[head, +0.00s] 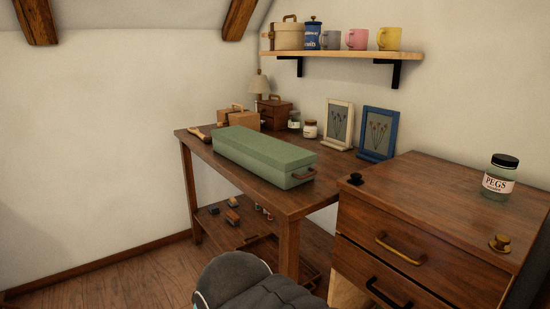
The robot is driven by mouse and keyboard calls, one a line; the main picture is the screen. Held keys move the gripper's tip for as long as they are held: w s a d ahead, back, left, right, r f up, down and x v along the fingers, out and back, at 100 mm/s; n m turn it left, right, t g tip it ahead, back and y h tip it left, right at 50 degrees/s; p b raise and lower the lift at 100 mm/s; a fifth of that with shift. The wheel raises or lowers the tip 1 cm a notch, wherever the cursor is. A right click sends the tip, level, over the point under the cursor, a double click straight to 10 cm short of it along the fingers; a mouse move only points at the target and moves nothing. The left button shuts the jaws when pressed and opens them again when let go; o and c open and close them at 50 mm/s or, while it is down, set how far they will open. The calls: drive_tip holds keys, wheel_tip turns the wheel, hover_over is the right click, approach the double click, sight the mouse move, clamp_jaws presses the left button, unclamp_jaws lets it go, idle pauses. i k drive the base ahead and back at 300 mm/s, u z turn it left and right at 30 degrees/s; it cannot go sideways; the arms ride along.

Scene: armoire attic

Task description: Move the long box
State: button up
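The long box (262,152) is pale green with a lid. It lies flat on the wooden table (290,197), lengthwise from back left to front right. A bronze-coloured handle (304,174) shows on its near right end; its far end face is hidden. My gripper is not in view, and nothing is seen touching the box. A dark grey rounded part of my arm shows at the bottom middle.
Wooden boxes (274,112), jars (310,129), a lamp (259,86) and frames (377,132) stand behind the box. A dresser (428,205) holding a PEGS jar (499,177) stands right. A shelf (345,55) with mugs hangs above. Small things lie on the table's lower shelf.

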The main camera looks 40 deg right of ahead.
sight(286, 166)
drive_tip(key=z, duration=1)
